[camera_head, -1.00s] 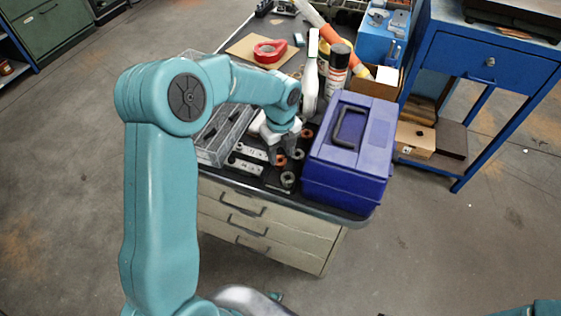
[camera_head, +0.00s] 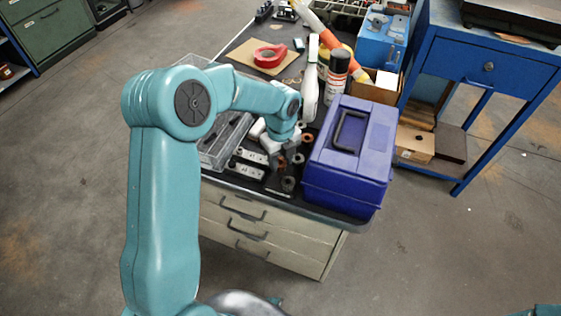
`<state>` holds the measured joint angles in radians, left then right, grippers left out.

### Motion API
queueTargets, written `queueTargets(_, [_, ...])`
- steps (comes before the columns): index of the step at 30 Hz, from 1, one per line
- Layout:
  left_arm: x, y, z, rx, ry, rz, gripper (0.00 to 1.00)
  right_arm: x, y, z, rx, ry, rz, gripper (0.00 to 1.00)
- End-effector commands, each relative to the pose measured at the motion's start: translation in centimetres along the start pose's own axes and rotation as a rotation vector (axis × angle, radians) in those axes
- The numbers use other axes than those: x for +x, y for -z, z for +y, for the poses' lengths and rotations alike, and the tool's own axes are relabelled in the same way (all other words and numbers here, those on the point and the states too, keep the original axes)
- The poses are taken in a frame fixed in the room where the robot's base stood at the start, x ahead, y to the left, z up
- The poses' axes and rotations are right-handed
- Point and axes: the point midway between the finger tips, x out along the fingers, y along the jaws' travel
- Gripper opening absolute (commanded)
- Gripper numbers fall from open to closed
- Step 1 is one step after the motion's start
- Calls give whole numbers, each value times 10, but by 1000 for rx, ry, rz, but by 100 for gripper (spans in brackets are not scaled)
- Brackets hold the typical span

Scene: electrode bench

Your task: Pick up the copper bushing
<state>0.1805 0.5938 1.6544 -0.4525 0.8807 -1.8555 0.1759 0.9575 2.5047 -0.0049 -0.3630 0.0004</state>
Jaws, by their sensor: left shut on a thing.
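The copper bushing (camera_head: 282,161) is a small brown-orange ring at the front of the dark bench top. It is mostly hidden by my left gripper (camera_head: 283,161), which points down with its fingers shut on it. I cannot tell whether the bushing is clear of the bench top. A second copper-coloured ring (camera_head: 307,137) lies behind and to the right, close to the purple toolbox. My right gripper is not in view.
Grey rings (camera_head: 288,184) lie close by the left gripper. The purple toolbox (camera_head: 347,160) stands close on the right. A clear compartment tray (camera_head: 215,154) and metal plates (camera_head: 246,170) lie left. A spray can (camera_head: 337,75) and red tape roll (camera_head: 270,55) are farther back.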

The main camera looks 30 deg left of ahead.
Motion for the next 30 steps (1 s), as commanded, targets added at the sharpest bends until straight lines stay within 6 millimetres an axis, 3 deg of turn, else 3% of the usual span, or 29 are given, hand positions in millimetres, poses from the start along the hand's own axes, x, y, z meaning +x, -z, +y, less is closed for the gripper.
queueTargets(5, [-36, -1, -1, -1, 6, -4, 6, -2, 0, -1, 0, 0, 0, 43])
queueTargets(12, [-111, 0, -1, -1, 8, -3, 6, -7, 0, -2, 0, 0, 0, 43])
queueTargets(18, [-162, 0, 0, 0, 4, -2, 6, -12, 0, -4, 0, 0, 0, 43])
queueTargets(24, [-186, 0, 0, 0, 1, 0, 6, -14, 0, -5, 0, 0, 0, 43])
queueTargets(30, [-191, 0, 0, 0, 1, 0, 6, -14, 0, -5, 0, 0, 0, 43])
